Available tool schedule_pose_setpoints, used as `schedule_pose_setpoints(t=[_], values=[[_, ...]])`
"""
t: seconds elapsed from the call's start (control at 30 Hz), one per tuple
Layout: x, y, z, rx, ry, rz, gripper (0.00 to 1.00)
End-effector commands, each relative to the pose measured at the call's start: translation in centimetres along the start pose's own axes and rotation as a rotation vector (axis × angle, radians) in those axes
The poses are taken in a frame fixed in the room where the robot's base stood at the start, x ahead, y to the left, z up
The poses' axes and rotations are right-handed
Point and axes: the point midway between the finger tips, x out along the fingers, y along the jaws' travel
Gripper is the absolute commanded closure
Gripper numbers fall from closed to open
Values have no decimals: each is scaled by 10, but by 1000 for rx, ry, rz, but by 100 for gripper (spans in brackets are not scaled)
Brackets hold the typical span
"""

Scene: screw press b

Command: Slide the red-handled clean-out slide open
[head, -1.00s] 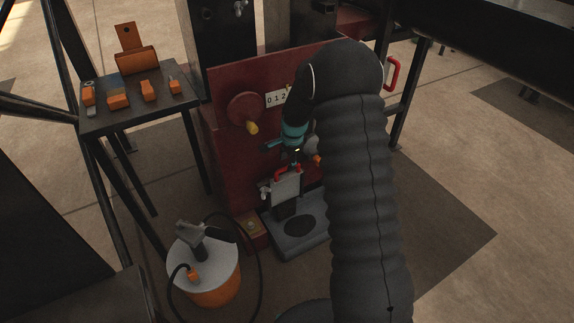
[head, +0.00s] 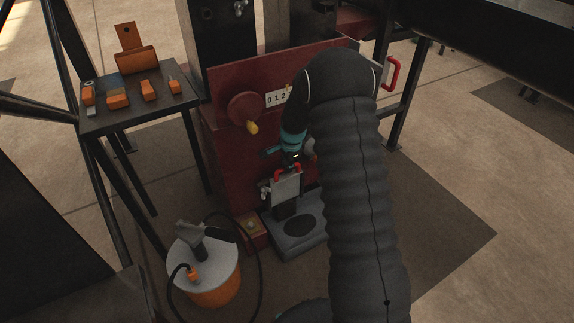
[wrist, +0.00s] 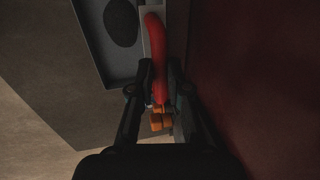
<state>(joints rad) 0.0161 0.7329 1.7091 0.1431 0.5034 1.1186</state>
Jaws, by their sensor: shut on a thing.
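The clean-out slide (head: 286,188) is a light grey plate standing upright low on the front of the dark red machine. Its red handle (head: 279,174) runs along its top edge. In the wrist view the red handle (wrist: 156,50) passes between my two fingers. My gripper (wrist: 159,80) is shut on that handle. In the head view my gripper is just above the plate, partly hidden by my own wrist and arm. Orange parts (wrist: 160,119) show between the fingers near the palm; I cannot tell what they are.
A grey base tray (head: 290,243) lies below the slide. A white-topped orange drum (head: 216,253) with a hose stands at front left. A side table (head: 135,121) holds several orange items. A second red handle (head: 391,74) is on the machine's right. The machine's wall (wrist: 260,90) is close beside my fingers.

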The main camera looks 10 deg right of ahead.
Motion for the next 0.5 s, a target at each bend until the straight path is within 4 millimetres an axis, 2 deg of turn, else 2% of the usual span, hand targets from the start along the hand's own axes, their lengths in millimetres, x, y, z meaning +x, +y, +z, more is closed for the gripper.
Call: schedule_pose_setpoints(t=[0.17,0.4,0.5], values=[[-16,-4,0,0,0,-2,100],[-65,-16,-1,0,2,-5,100],[-72,-17,0,0,1,-3,100]])
